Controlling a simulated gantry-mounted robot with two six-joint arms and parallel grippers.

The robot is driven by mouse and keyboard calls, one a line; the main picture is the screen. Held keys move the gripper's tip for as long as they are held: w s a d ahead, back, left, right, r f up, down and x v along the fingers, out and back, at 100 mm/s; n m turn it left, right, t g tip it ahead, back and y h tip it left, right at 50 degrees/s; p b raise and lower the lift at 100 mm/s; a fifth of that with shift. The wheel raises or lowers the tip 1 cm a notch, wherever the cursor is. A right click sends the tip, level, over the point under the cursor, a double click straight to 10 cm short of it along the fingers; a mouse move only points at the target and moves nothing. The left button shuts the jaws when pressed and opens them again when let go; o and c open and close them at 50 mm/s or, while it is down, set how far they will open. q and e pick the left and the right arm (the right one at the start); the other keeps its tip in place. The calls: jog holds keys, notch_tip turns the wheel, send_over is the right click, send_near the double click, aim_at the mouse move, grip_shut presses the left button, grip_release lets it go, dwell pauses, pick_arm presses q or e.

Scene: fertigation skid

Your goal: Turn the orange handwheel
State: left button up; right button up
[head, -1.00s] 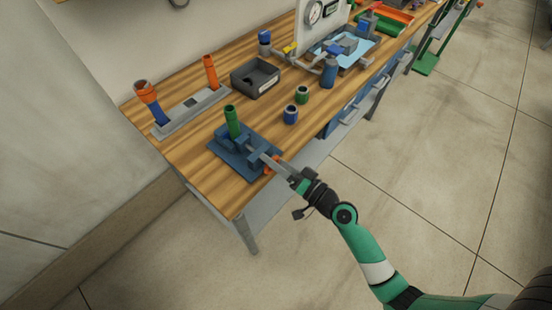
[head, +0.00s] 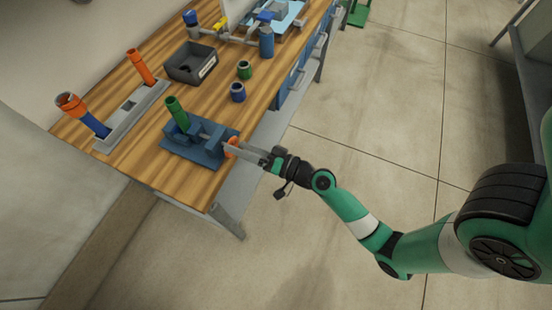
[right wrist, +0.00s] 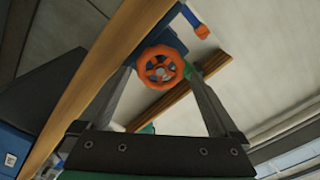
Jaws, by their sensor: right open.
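The orange handwheel (head: 231,147) is on the right end of a blue vise-like fixture (head: 205,158) on the wooden bench. A green cylinder (head: 176,114) stands tilted in the fixture. My right gripper (head: 238,149) reaches in from the right at the handwheel, and its fingers partly hide the wheel. In the right wrist view the handwheel (right wrist: 160,67) shows its spokes and rim between the tips of my open right gripper (right wrist: 158,74). Gaps seem to show on both sides of the rim; contact cannot be told. My left gripper is out of view.
A grey rack (head: 130,117) with orange and blue tubes lies at the left. A dark bin (head: 191,63), a green ring (head: 244,69) and a blue ring (head: 238,92) stand behind the fixture. The bench's front edge runs beneath my right arm; open floor lies right.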

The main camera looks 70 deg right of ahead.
jog(key=s, duration=0.3)
jog(key=shift+d+b, duration=0.1)
jog(key=shift+b, duration=0.25)
jog(key=s+b, duration=0.3)
jog(key=s, duration=0.4)
jog(key=shift+s+r, duration=0.2)
jog(key=shift+s, duration=0.1)
